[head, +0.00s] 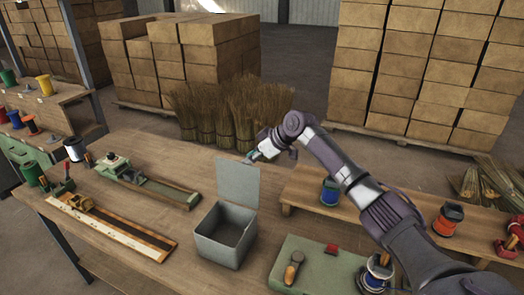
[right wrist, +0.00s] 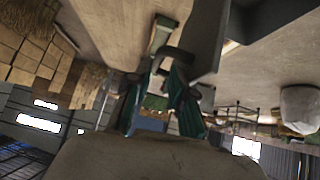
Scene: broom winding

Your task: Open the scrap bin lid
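The grey metal scrap bin (head: 226,236) stands on the wooden workbench, and its open top shows the inside. Its lid (head: 238,184) stands about upright at the bin's back edge. My right gripper (head: 250,158) is at the lid's top edge, reaching in from the right. In the right wrist view the two dark green fingers of the right gripper (right wrist: 160,95) are apart with a gap between them. The grey lid panel (right wrist: 205,42) shows beside the right-hand finger, and I cannot tell if they touch. My left gripper is not in view.
Bundles of broom straw (head: 232,112) stand behind the bench.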

